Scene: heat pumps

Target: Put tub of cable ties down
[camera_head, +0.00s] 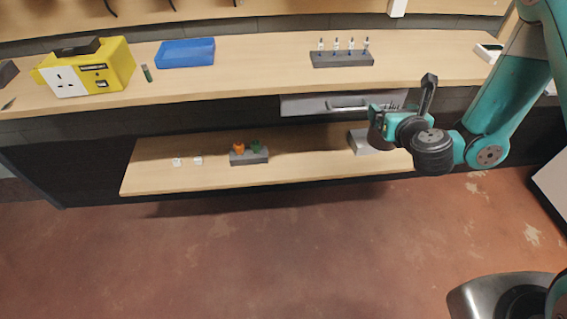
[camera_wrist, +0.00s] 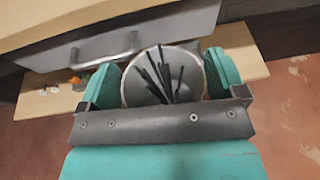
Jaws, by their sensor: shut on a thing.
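The tub of cable ties (camera_wrist: 190,64) is a round, pale-rimmed tub with several black ties standing in it, seen from above in the wrist view. My gripper (camera_wrist: 163,78) is shut on it, with a teal finger pad on each side. In the head view my gripper (camera_head: 386,120) is in front of the bench's drawer, above the right part of the lower shelf (camera_head: 310,172). The tub is mostly hidden by the gripper there. The tub's underside is not visible, and I cannot tell its exact height above the shelf.
A grey object (camera_head: 367,144) is on the lower shelf by my gripper. A grey block with orange and green items (camera_head: 249,155) and two small white pieces stand farther left. The drawer (camera_head: 325,104) is above. The worktop holds a blue tray (camera_head: 186,53), yellow box (camera_head: 110,65) and bottle rack (camera_head: 342,59).

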